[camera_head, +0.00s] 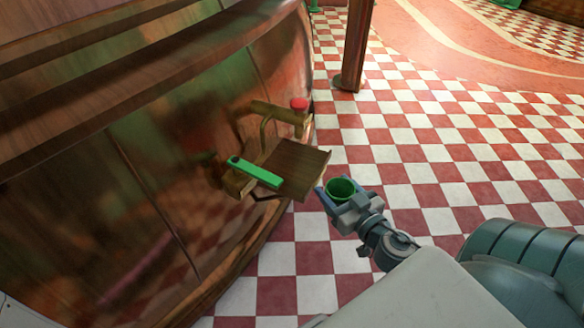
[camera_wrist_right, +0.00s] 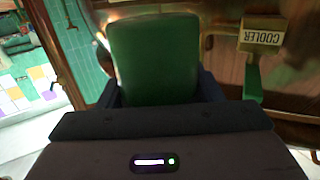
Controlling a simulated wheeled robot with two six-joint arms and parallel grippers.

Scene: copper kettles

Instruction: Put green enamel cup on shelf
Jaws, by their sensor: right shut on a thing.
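The green enamel cup (camera_head: 341,188) is held in my right gripper (camera_head: 339,198), with its open mouth facing up in the head view. In the right wrist view the cup (camera_wrist_right: 153,60) fills the space between the dark fingers, which are shut on its sides. The small brown wooden shelf (camera_head: 302,166) juts from the copper kettle's side, just left of the cup. The cup looks close to the shelf's right edge in the picture; I cannot tell the gap or whether they touch. My left gripper is not in view.
A green bar (camera_head: 255,172) lies along the shelf's left side. Behind the shelf are a pipe and a red knob (camera_head: 299,104). The large copper kettle (camera_head: 170,150) fills the left. A tan block marked COOLER (camera_wrist_right: 263,35) shows in the wrist view.

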